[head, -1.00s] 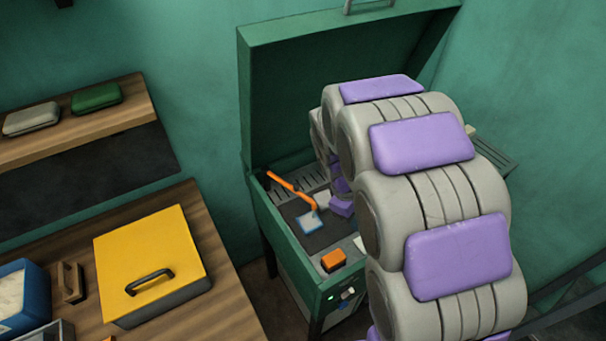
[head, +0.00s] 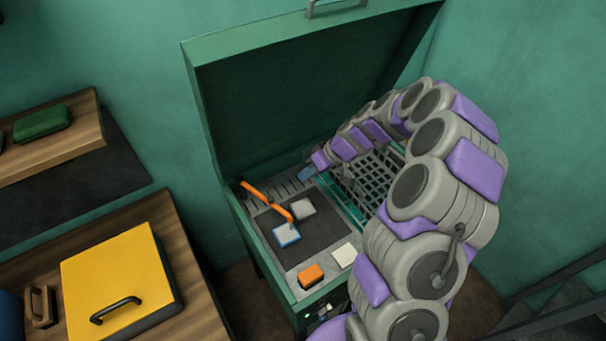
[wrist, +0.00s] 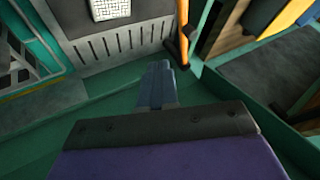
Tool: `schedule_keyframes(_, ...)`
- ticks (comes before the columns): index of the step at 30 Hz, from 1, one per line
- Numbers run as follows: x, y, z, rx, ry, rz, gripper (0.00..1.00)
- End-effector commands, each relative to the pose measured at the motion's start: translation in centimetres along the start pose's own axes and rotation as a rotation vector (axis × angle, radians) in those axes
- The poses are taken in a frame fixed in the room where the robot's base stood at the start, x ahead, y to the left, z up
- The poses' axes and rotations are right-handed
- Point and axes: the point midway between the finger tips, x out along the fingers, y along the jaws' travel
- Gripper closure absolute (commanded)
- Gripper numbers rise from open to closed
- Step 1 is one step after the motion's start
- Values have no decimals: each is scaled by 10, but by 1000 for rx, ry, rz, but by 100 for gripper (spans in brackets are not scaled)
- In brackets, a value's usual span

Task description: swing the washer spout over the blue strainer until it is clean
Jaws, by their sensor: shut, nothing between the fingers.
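The green parts washer (head: 232,212) stands with its lid up. Its orange spout (head: 262,194) bends from the back left corner of the tray, and its tip ends at the blue strainer (head: 287,235). The strainer is a small blue-edged square with a pale middle, lying on the dark mat. I cannot tell how clean it is. My gripper (head: 306,172) is at the back of the tray, apart from the strainer and right of the spout's base. In the wrist view its fingers (wrist: 160,72) are together and empty, with the orange spout (wrist: 183,35) just beside them.
A pale square strainer (head: 303,208) lies beside the blue one; its mesh shows in the wrist view (wrist: 108,9). An orange block (head: 311,276) and a white block (head: 345,255) sit on the front ledge. A grid (head: 372,182) lies right. A yellow box (head: 115,285) stands on the left bench.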

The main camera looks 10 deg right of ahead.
Motion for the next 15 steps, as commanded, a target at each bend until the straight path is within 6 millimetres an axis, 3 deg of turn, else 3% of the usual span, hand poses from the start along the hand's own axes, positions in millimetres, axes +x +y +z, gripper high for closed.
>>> schedule_keyframes(12, 78, 4, 4, 2, -1, -7, 100)
schedule_keyframes(15, 84, -14, 3, -1, -3, -10, 100)
